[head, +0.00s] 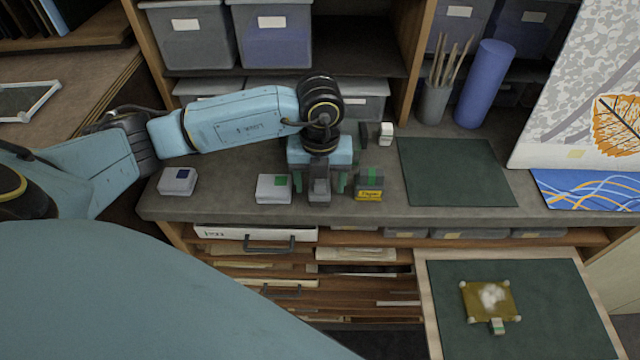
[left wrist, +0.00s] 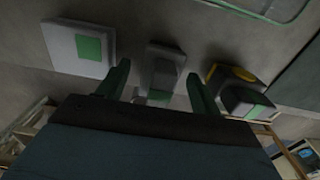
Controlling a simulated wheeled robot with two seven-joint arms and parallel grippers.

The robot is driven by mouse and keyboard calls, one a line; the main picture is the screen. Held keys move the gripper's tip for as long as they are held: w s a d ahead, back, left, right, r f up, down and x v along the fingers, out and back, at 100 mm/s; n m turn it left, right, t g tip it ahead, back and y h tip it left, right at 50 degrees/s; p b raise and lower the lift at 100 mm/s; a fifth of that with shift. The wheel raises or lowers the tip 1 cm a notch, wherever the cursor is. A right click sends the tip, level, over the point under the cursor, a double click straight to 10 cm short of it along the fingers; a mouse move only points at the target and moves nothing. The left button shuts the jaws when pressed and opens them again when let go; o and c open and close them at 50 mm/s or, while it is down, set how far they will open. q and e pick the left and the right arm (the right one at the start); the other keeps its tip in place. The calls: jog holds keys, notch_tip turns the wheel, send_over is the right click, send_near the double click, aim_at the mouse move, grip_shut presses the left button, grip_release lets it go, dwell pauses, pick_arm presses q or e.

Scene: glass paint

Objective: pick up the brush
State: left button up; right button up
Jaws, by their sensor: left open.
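My left gripper (head: 319,184) points down over the workbench, its green fingers open and apart. A small grey block (head: 319,190) sits on the bench between or just beyond the fingertips. In the left wrist view this grey block (left wrist: 165,68) shows a green patch, and the open fingers (left wrist: 160,85) stand on either side of it. I cannot tell for certain whether this block is the brush. Several thin wooden sticks, perhaps brush handles, stand in a grey cup (head: 433,103) at the back. My right gripper is not in view.
A white box with a green label (head: 273,189) stands close left of the gripper, a yellow-and-black block (head: 369,187) close right. A green mat (head: 455,172) lies clear. A pulled-out tray (head: 437,330) holds an amber pane (head: 473,304).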

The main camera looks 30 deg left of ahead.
pick_arm(q)
jog(key=c, duration=1.1)
notch_tip(320, 180, up, 10)
jog(key=shift+b, duration=0.45)
jog(key=o, duration=0.5)
jog(key=c, duration=0.4)
